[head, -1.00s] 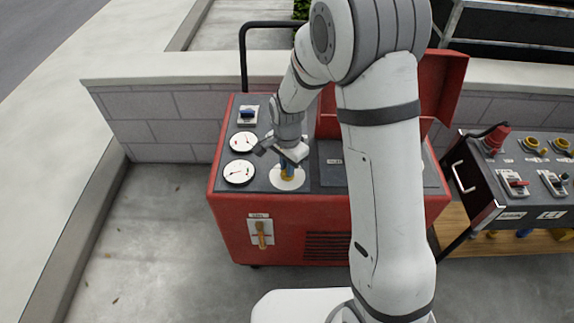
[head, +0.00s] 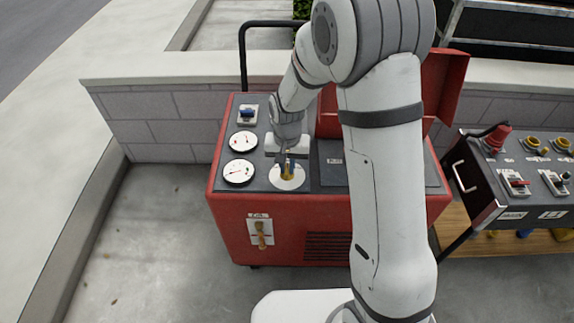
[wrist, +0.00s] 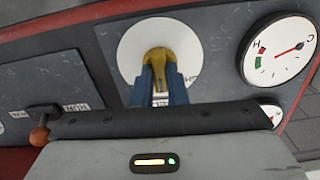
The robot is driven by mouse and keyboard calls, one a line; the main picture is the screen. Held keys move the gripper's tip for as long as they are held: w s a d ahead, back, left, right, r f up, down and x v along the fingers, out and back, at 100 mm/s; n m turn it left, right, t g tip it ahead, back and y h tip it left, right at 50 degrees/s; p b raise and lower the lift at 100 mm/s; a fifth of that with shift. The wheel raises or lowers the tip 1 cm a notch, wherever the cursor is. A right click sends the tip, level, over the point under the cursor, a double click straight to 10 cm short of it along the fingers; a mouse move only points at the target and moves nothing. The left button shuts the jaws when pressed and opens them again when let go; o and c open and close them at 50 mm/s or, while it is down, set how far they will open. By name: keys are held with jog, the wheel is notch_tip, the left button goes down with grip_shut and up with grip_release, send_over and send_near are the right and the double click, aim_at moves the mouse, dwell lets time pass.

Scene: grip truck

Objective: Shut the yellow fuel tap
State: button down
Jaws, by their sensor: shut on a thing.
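The yellow fuel tap (head: 288,174) stands on a round white dial plate (head: 279,185) on the top panel of the red machine. In the wrist view, the tap (wrist: 157,56) sits at the middle of the white plate (wrist: 134,46). My gripper (wrist: 160,78) is shut on the tap, with one blue finger on each side of its handle. The handle points from the plate's middle toward the gripper body in the wrist view. A dark label shows partly at the plate's lower right; the fingers and gripper body hide the rest.
An orange-brown lever (head: 262,232) is on the red machine's front (head: 228,225). A raised red lid (head: 443,90) stands behind my arm. A dark switch panel (head: 500,180) is at right.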

aim_at(287, 168)
jog(key=n, duration=0.4)
jog(key=shift+n, duration=2.9)
jog(key=c, duration=1.4)
grip_release()
jog(key=shift+c, duration=0.2)
notch_tip(287, 168, up, 8)
jog(key=shift+f, duration=0.1)
